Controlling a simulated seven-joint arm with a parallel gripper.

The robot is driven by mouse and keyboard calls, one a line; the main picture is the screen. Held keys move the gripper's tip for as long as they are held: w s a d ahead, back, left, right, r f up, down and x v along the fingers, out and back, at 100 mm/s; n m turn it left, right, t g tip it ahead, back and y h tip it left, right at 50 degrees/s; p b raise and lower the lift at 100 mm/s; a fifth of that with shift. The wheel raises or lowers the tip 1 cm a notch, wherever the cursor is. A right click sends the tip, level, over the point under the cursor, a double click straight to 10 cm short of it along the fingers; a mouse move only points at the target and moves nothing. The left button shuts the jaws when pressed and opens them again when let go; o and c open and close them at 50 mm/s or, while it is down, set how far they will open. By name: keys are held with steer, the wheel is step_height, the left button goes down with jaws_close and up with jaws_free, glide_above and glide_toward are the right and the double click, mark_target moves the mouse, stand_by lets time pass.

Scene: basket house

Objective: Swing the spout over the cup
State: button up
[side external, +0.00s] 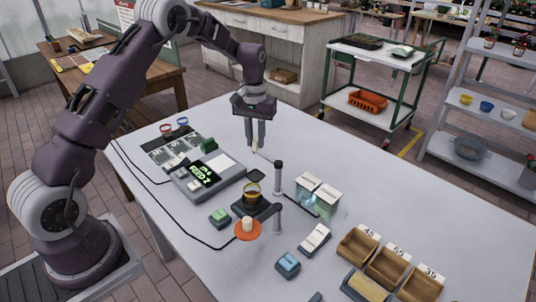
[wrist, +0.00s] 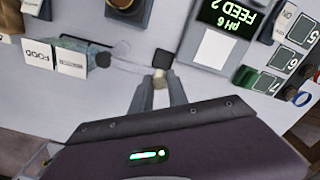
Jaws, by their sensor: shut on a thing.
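My gripper (side external: 255,148) points straight down above the table, its fingers closed on a small pale knob (wrist: 159,80). A thin pale spout arm (wrist: 135,68) runs from this knob to the dark round top of a post (side external: 278,178). A small dark block (wrist: 168,57) sits beside my fingertips. The cup seems to be the dark vessel with a yellow band (side external: 252,190) on a black stand, nearer the camera than my gripper. In the wrist view it is partly cut off at the top edge (wrist: 128,8). The knob end is apart from the cup.
A control box with a green display (side external: 203,176) stands left of the cup. Two clear containers (side external: 325,198) stand right of the post. An orange dish (side external: 247,230) and a green-topped button (side external: 220,217) are in front. Wooden bins (side external: 387,266) are at front right. The far right tabletop is clear.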

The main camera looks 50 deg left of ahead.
steer(key=shift+s+d, duration=0.25)
steer(key=shift+s, duration=0.65)
steer(key=shift+s+d, duration=0.2)
steer(key=shift+s, duration=0.7)
steer(key=shift+s, duration=0.1)
steer(key=s+d, duration=0.2)
steer(key=s, duration=0.1)
steer(key=shift+d, duration=0.1)
steer(key=shift+s+d, duration=0.5)
steer(key=shift+d, duration=0.3)
steer(key=shift+s+d, duration=0.5)
steer(key=shift+d, duration=0.3)
